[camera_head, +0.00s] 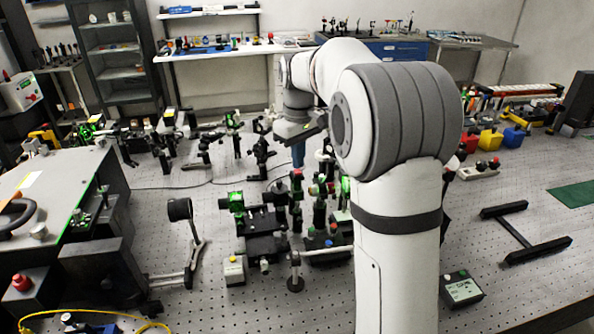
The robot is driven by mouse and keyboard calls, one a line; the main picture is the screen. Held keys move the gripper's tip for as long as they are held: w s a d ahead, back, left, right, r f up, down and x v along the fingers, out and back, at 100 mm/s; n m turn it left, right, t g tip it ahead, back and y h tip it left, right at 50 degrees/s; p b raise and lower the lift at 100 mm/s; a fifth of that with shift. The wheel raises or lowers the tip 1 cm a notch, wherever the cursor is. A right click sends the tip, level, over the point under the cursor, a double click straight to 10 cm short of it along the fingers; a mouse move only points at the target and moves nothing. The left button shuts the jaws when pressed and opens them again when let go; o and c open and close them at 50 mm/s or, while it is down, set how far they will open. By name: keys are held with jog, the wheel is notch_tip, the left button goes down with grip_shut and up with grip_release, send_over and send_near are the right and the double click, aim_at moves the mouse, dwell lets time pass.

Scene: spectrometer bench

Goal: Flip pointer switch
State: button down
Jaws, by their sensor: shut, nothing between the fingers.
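I cannot make out for sure which control is the pointer switch; its pointer is too small to tell or is hidden. A small dark control box (461,290) with a pale top panel and small buttons sits on the bench at the lower right. A small beige box (234,271) with a yellow top part stands left of centre. My gripper (298,155) hangs small and partly hidden at the end of my arm, above the middle of the bench. It looks shut and empty, apart from both boxes.
Green-and-black optical mounts (262,232) crowd the bench centre. A black lens holder (181,210) stands left of them. A black H-shaped frame (526,240) and a green mat (575,194) lie at right. Perforated bench top is free around the frame. My arm hides part of the bench.

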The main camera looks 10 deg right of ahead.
aim_at(299, 173)
jog(key=shift+f+b, duration=0.65)
jog(key=shift+f, duration=0.4)
dwell(0.4)
jog(key=shift+r, duration=0.1)
notch_tip(299, 173, up, 7)
jog(key=p, duration=0.6)
dwell(0.4)
jog(key=s+f+m+t, duration=0.1)
jog(key=s+f+m, duration=0.1)
jog(key=s, duration=1.2)
jog(key=s+f+m+t, duration=0.2)
jog(key=s+m, duration=0.2)
jog(key=s, duration=1.1)
jog(key=shift+f, duration=0.3)
